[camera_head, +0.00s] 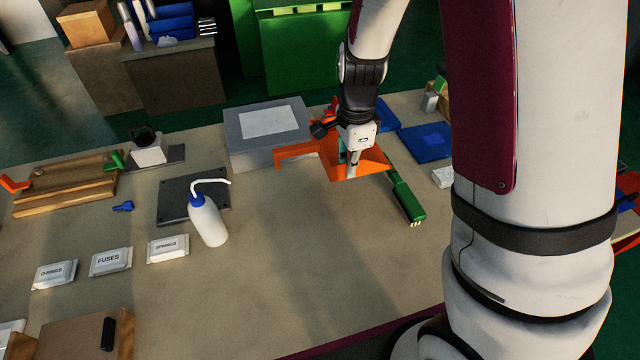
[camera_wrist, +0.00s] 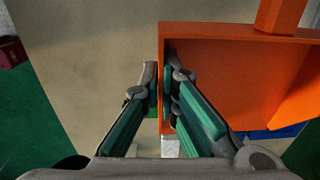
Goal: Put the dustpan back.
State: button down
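The orange dustpan (camera_head: 374,164) is at the back of the bench, right of the grey box, with its handle (camera_head: 294,152) pointing left in front of that box. In the wrist view the dustpan (camera_wrist: 225,65) fills the upper right, its handle at the top. My gripper (camera_head: 350,164) is over the dustpan. In the wrist view its fingers (camera_wrist: 161,88) are on either side of the dustpan's side wall, both pads close against it, and appear shut on it. I cannot tell whether the pan rests on the bench or is slightly raised.
A green brush (camera_head: 405,198) lies right of the dustpan. The grey box (camera_head: 240,142) stands at left, and a blue plate (camera_head: 428,142) at right. A white wash bottle (camera_head: 207,220) stands on the left half. The front middle of the bench (camera_head: 310,260) is clear.

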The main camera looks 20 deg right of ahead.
jog(key=b, duration=0.5)
send_over(339, 207)
notch_tip(339, 207, down, 6)
jog(key=r, duration=0.1)
notch_tip(339, 207, down, 10)
jog(key=shift+f+b, duration=0.25)
jog(key=shift+b, duration=0.6)
jog(key=shift+f, duration=0.1)
jog(key=c, duration=1.8)
grip_release()
